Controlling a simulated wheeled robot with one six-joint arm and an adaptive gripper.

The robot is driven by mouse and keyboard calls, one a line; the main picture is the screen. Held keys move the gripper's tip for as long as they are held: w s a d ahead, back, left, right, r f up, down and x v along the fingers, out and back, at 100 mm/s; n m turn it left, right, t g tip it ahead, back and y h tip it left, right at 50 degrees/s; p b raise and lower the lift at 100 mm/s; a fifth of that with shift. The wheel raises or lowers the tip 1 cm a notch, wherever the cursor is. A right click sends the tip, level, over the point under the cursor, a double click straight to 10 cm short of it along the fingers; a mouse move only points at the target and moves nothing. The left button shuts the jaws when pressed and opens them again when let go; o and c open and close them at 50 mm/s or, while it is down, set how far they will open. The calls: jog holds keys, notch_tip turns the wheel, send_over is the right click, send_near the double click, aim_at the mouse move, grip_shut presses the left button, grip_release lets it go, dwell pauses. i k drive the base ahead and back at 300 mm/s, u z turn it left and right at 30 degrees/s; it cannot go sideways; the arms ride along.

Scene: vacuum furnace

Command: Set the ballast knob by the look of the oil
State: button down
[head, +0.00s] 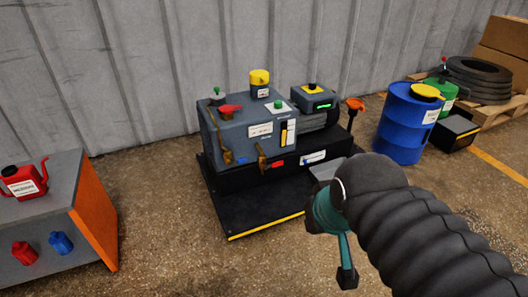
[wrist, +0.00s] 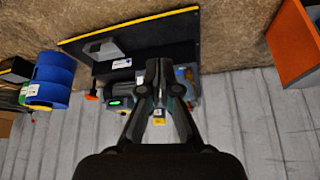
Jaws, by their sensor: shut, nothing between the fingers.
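The grey pump (head: 240,135) stands on a black base against the wall. A narrow upright window (head: 284,134) on the front, probably the oil sight glass, shows a yellowish strip beside a white label; the oil's exact look is unclear. My gripper (wrist: 161,68) is shut and empty in the wrist view, with the pump behind its fingers and partly hidden. In the head view it is out in front and right of the pump, apart from it.
A yellow cap (head: 260,77), a red handle (head: 231,110) and a green-topped valve (head: 217,92) are also on the pump. A grey bench (head: 62,192) with a red can (head: 22,182) stands left. A blue drum (head: 402,125) stands right. Open floor lies in front.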

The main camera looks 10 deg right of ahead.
aim_at(278, 104)
jog(key=k, duration=0.35)
jog(key=z, duration=0.15)
jog(key=i, duration=1.3)
